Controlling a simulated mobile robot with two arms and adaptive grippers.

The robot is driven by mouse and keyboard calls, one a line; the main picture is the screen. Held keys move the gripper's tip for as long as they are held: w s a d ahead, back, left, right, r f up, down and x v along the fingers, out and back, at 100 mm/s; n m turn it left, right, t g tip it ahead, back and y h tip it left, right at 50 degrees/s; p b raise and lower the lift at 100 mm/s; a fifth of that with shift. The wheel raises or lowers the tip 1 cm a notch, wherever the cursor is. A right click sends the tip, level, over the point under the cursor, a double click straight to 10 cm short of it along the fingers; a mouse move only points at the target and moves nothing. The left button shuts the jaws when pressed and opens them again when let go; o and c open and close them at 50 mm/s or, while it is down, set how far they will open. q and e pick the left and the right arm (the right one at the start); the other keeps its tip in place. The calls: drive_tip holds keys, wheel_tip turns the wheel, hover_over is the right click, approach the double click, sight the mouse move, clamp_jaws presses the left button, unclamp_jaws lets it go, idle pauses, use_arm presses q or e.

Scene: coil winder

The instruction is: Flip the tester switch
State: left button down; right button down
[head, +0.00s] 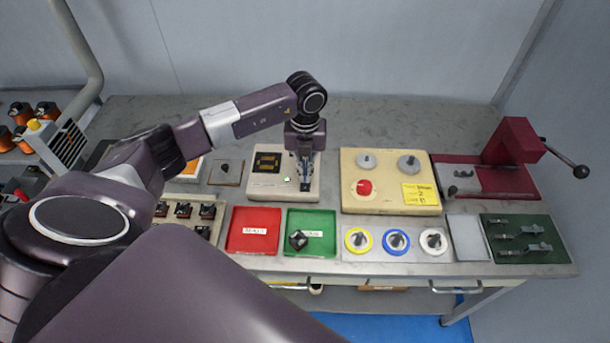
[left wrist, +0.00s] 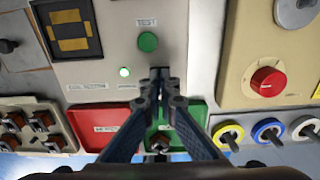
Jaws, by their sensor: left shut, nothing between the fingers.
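The tester (head: 265,188) is a cream box near the middle of the bench, with a dark square socket at its upper left. In the left wrist view the tester (left wrist: 97,62) shows a green round button (left wrist: 148,42) below a printed label and a lit green lamp (left wrist: 124,72). My left gripper (head: 304,184) points down over the right part of the tester. Its fingers are shut with nothing between them, and in the left wrist view the fingertips (left wrist: 159,73) lie just below the green button. I cannot tell whether they touch the panel. No separate switch lever is visible; the fingers hide part of the panel.
A red tray (head: 254,248) and a green tray (head: 326,246) holding a dark part lie in front. A beige box with a red knob (head: 364,187) stands to the right, beyond it a dark red press (head: 515,145).

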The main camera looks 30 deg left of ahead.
use_arm(q)
drive_tip(key=shift+f, duration=0.3)
drive_tip(key=shift+r, duration=0.15)
drive_tip(key=shift+r+p, duration=2.25)
drive_tip(key=shift+r, duration=1.2)
